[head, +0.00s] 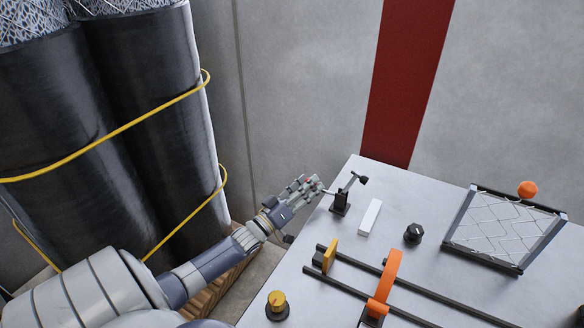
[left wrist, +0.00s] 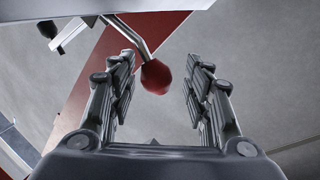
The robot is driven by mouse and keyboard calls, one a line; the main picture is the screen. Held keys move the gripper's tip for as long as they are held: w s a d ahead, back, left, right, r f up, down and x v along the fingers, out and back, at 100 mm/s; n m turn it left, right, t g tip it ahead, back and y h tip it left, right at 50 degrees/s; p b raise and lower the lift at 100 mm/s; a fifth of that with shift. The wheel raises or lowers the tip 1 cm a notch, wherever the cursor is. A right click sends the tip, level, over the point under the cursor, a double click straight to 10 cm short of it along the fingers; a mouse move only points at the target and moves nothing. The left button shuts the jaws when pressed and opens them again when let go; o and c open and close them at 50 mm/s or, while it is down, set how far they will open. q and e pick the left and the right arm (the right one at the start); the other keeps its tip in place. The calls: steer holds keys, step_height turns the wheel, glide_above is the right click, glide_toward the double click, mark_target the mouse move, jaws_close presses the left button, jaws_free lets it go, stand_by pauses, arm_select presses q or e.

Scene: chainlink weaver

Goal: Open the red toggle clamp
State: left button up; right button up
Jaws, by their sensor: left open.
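The toggle clamp (head: 339,205) stands near the far left edge of the grey table; its body is black and a thin lever leans left from it. In the left wrist view its bent metal lever ends in a red knob (left wrist: 156,76), which lies between my two spread fingers with a gap on each side. My left gripper (head: 311,184) is open at the table's left edge, around the lever's end; it also shows in the left wrist view (left wrist: 160,62). The fingers mostly hide the knob in the head view. My right gripper is not in view.
On the table (head: 310,299) are a white block (head: 370,217), a black knob (head: 413,234), black rails with an orange handle (head: 390,274), a yellow knob (head: 277,301) and a framed wire mesh (head: 500,231). Tall black rolls (head: 130,110) with yellow straps stand left, behind my arm.

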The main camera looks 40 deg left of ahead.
arm_select(q)
steer(key=v, duration=1.1)
steer(key=shift+a, duration=0.15)
